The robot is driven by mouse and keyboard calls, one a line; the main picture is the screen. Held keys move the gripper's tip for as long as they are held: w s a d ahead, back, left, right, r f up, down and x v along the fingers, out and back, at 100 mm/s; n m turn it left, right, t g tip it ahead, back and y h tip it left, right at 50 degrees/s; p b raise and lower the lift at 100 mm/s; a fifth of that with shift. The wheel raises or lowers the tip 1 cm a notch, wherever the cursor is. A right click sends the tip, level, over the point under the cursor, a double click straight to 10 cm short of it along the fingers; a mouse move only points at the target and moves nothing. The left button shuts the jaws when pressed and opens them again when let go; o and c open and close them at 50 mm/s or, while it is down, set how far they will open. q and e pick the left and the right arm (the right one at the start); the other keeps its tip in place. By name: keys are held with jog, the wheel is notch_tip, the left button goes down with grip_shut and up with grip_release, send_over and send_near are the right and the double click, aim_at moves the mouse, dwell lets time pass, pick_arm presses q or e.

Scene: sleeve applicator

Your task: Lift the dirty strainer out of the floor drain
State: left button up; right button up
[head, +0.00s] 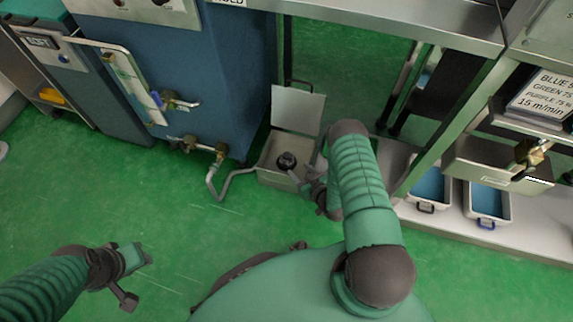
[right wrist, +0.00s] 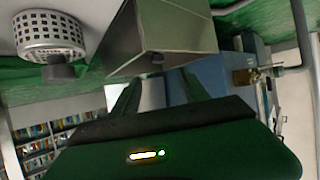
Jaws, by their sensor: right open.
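The floor drain (head: 268,177) is an open pale box, its lid (head: 297,110) raised behind it. A dark round strainer top (head: 287,160) shows inside it. My right gripper (head: 303,183) is at the box's right side, partly hidden by my arm. In the right wrist view its two fingers (right wrist: 158,92) are apart with nothing between them. That view appears upside down; a grey metal box shape (right wrist: 165,38) lies beyond the fingers, with a small dark knob at its edge. My left gripper (head: 138,279) is open and empty over the floor at lower left.
A perforated metal strainer (right wrist: 50,30) with a dark knob is at the upper left of the right wrist view. A blue machine (head: 235,85) with a brass valve and bent pipe (head: 215,185) stands left of the drain. Blue-filled trays (head: 488,200) sit at right. Green floor is clear at left.

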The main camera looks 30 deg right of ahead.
jog(key=b+x, duration=0.3)
jog(key=x, duration=0.4)
jog(key=shift+s+f, duration=0.1)
jog(key=shift+f, duration=0.15)
jog(key=b+x, duration=0.4)
jog(key=x, duration=0.1)
jog(key=shift+s+d+f+b, duration=0.1)
jog(key=shift+s+f+b, duration=0.05)
jog(key=shift+b, duration=0.15)
jog(key=shift+w, duration=0.2)
jog(key=shift+r, duration=0.2)
pick_arm(q)
jog(key=s+x, duration=0.2)
jog(key=x, duration=0.6)
jog(key=shift+f, duration=0.4)
pick_arm(e)
grip_shut()
